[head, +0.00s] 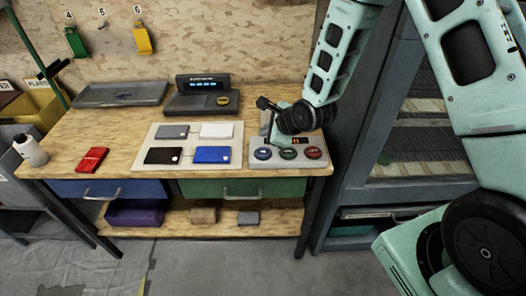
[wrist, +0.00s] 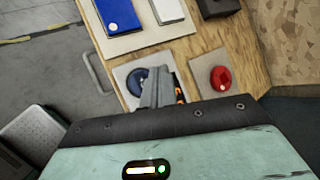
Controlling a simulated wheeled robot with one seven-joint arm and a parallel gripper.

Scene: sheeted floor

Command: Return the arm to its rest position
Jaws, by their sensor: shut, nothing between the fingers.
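My arm reaches in from the upper right in the head view. My gripper (head: 270,138) is over the grey button panel (head: 256,164) at the right end of the workbench. In the wrist view my gripper (wrist: 156,86) shows its fingers together, with nothing between them. They lie in front of the panel's middle, between the blue button (wrist: 136,80) and the red button (wrist: 220,79). The green button (head: 288,154) shows in the head view but is hidden in the wrist view. I cannot tell whether the fingertips touch the panel.
A grey cabinet (head: 362,130) stands close on the right.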

